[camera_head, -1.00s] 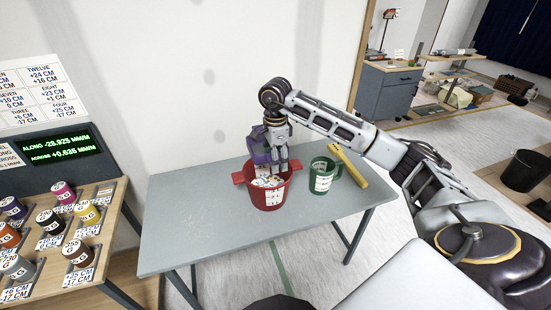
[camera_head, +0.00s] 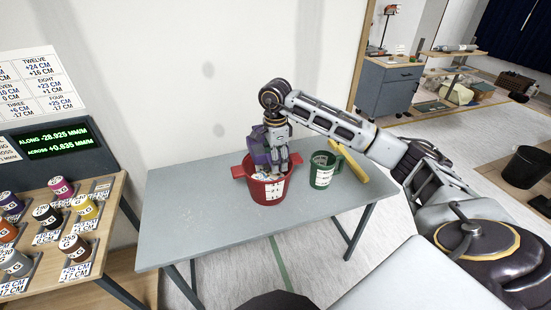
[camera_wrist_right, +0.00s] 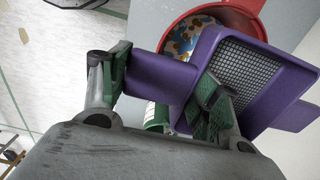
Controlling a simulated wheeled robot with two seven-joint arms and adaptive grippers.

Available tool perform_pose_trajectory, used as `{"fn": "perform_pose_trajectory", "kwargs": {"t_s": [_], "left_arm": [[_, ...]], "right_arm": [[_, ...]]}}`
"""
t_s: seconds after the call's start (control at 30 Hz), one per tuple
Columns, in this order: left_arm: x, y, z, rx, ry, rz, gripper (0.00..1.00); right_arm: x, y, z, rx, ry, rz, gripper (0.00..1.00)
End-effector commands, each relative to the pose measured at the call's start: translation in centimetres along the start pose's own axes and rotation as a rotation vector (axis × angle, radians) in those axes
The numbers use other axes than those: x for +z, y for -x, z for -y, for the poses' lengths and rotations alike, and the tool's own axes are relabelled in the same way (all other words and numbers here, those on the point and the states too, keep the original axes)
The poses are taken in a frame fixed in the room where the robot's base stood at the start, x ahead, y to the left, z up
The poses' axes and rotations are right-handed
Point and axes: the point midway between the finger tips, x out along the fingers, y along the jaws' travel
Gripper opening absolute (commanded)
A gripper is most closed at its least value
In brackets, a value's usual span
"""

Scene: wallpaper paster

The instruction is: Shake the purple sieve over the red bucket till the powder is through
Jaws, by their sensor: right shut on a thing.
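The purple sieve (camera_head: 260,151) is in my right gripper (camera_head: 278,163), tilted above the red bucket (camera_head: 267,190). In the right wrist view, the gripper (camera_wrist_right: 165,85) is shut on the sieve's flat purple handle. The sieve's dark mesh (camera_wrist_right: 245,75) shows there with no clear powder on the visible part; the rest of the mesh is hidden by the fingers. The bucket's red rim (camera_wrist_right: 235,8) lies behind the sieve, and blue, brown and white patches show inside it. My left gripper is not in view.
A green mug (camera_head: 322,170) stands close to the right of the bucket, with a yellow bar (camera_head: 352,162) behind it. The grey table (camera_head: 195,220) is clear to the left. A rack of spools (camera_head: 55,225) stands farther left.

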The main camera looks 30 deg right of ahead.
Motion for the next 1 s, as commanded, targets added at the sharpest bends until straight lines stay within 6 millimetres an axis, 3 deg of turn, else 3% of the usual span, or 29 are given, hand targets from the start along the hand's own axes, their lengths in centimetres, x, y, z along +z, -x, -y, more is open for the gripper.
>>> {"fn": "perform_pose_trajectory", "kwargs": {"t_s": [1.0], "left_arm": [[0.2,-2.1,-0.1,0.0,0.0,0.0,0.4]], "right_arm": [[0.0,-3.1,0.0,-0.001,0.0,0.0,0.33]]}}
